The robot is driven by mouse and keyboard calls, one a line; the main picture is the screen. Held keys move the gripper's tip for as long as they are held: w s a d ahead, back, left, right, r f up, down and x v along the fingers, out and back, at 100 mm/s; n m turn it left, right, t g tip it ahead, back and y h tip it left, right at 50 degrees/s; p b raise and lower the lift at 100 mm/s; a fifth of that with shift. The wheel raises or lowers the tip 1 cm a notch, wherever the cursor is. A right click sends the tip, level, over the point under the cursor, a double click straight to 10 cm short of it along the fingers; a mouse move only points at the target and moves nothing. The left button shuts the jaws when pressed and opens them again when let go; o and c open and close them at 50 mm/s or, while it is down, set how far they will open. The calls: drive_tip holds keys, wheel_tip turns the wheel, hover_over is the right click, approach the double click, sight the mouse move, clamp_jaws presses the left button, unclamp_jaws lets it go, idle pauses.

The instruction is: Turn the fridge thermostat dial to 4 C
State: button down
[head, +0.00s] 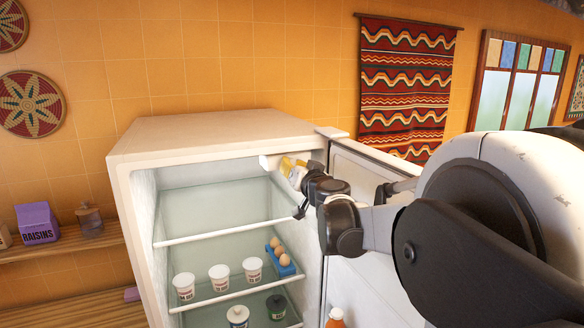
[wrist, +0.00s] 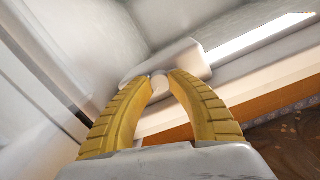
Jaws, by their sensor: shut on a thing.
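The open white fridge (head: 205,130) stands in the middle of the head view. My gripper (head: 287,164), with yellow fingers, reaches into its upper right inside. In the wrist view my gripper (wrist: 161,86) has its two ribbed fingertips closed on the sides of a small pale round dial (wrist: 159,81). The dial sits on a white rounded housing (wrist: 190,62) on the fridge's inner surface. The housing also shows at the fingertips in the head view (head: 265,162). The fingers hide part of the dial. No numbers or pointer mark can be read.
Below are glass shelves with white cups (head: 219,278), eggs in a blue holder (head: 283,262) and jars (head: 238,316). The fridge door (head: 350,285) stands open at the right, close to my arm. The upper compartment looks empty.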

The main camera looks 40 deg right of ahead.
drive_tip(key=shift+m+b, duration=0.3)
drive_tip(key=shift+m, duration=1.1)
drive_tip(key=c, duration=1.2)
unclamp_jaws()
drive_tip(key=shift+o, duration=0.2)
